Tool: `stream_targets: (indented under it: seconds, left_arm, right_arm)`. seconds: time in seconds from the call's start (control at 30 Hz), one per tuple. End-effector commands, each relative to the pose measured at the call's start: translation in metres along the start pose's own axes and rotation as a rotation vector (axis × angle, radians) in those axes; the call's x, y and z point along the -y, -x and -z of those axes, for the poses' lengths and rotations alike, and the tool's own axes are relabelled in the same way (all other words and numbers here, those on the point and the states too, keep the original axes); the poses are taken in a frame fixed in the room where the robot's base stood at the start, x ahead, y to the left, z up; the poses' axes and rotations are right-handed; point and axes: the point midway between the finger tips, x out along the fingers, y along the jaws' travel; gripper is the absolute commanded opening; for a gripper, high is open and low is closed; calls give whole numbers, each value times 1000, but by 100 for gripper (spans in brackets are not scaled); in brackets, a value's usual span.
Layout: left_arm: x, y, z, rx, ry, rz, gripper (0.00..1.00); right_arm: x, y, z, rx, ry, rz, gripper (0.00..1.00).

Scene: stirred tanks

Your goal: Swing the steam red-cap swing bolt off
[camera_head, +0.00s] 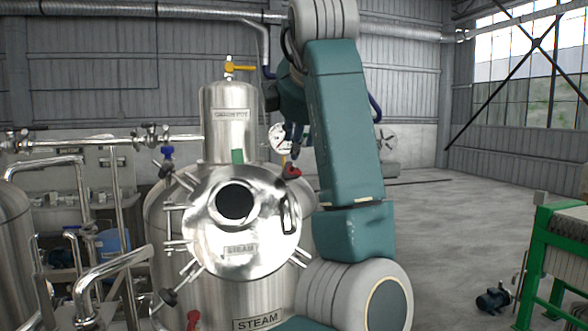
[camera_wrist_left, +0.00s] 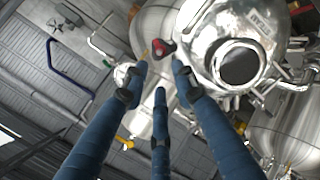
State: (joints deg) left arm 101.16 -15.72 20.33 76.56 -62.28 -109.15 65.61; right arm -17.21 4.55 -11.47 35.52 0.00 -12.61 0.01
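The steam tank (camera_head: 170,240) has a round shiny lid (camera_head: 265,255) marked STEAM, with several swing bolts around its rim. A red-cap swing bolt (camera_head: 291,170) is at the lid's upper right; a red cap (camera_wrist_left: 165,47) shows in the left wrist view. My left gripper (camera_head: 298,150) is just above the cap, partly hidden by my arm. In the left wrist view its three blue fingers (camera_wrist_left: 160,72) are spread open and empty, with the cap just beyond the tips. Contact cannot be told. My right gripper is not in view.
Another red cap (camera_head: 193,318) sits low on the tank's front. A blue cap (camera_head: 168,152) and black caps are at the left. A pressure gauge (camera_head: 281,138) is behind my gripper. Pipes (camera_head: 110,265) crowd the left; the floor (camera_head: 440,230) at right is mostly clear.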

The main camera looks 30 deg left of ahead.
Motion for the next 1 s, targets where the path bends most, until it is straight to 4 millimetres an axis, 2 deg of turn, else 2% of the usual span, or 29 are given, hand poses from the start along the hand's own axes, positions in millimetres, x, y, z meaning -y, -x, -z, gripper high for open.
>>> stream_targets:
  seconds: [0.17, 0.4, 0.6, 0.77, 1.0]
  left_arm:
    - [-1, -19, 0, 0, 8, 4, 27]
    - [-2, -65, 1, -1, 5, 6, 27]
    - [-2, -94, 0, 0, 5, 3, 27]
    - [0, -105, 0, 0, 5, 2, 27]
    - [0, -106, 0, 0, 5, 0, 27]
  right_arm:
    - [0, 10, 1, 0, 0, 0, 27]
    - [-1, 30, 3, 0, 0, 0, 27]
    - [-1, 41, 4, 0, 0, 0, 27]
    - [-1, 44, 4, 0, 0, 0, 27]
    - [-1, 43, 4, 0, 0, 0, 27]
